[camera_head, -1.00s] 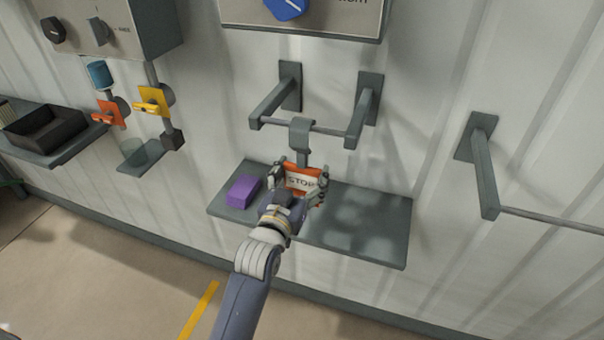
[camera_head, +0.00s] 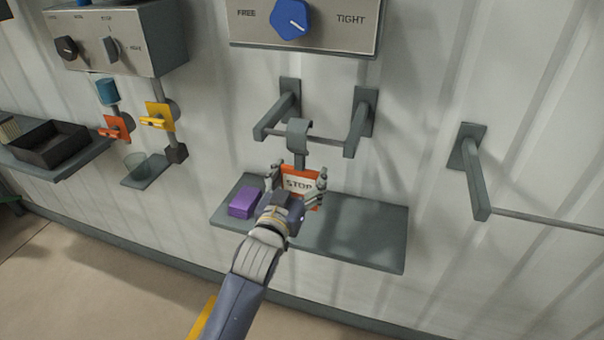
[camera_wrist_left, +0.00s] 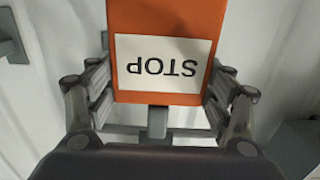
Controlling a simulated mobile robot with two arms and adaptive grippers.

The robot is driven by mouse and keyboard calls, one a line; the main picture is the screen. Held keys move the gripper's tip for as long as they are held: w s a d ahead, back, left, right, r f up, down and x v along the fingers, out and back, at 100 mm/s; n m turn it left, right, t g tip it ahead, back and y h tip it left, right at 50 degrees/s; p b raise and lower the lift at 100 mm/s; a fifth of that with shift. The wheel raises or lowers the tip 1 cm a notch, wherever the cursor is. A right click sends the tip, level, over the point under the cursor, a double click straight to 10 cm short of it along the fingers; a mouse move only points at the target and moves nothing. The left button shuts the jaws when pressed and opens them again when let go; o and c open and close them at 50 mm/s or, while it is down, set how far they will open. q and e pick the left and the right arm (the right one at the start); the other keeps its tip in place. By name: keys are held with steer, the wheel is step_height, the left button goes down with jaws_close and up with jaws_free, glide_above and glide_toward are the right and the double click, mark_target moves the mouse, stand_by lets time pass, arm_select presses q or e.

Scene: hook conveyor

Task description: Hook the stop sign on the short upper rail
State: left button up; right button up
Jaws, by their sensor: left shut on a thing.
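The stop sign (camera_head: 299,185) is an orange plate with a white STOP label, with a grey stem and hook (camera_head: 299,128) on top. My left gripper (camera_head: 298,176) is shut on the plate, with fingers at its left and right sides. The wrist view shows the plate (camera_wrist_left: 163,68) upside down between the fingers (camera_wrist_left: 157,95). The short upper rail (camera_head: 328,141) runs between two wall brackets. The hook overlaps the rail in the head view; I cannot tell whether it rests on it. My right gripper is out of view.
A grey shelf (camera_head: 365,232) lies below the sign, with a purple block (camera_head: 244,203) at its left. A control box with a blue knob (camera_head: 290,18) is above the rail. Another rail (camera_head: 545,222) on a bracket (camera_head: 474,172) stands to the right.

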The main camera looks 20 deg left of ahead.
arm_select(q)
steer(key=shift+s, duration=1.5)
steer(key=shift+s+a+r+p, duration=0.1)
steer(key=shift+s+p, duration=0.2)
steer(key=shift+s, duration=2.05)
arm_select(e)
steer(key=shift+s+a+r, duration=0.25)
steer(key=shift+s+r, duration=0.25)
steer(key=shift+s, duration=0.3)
arm_select(q)
steer(key=shift+a, duration=0.15)
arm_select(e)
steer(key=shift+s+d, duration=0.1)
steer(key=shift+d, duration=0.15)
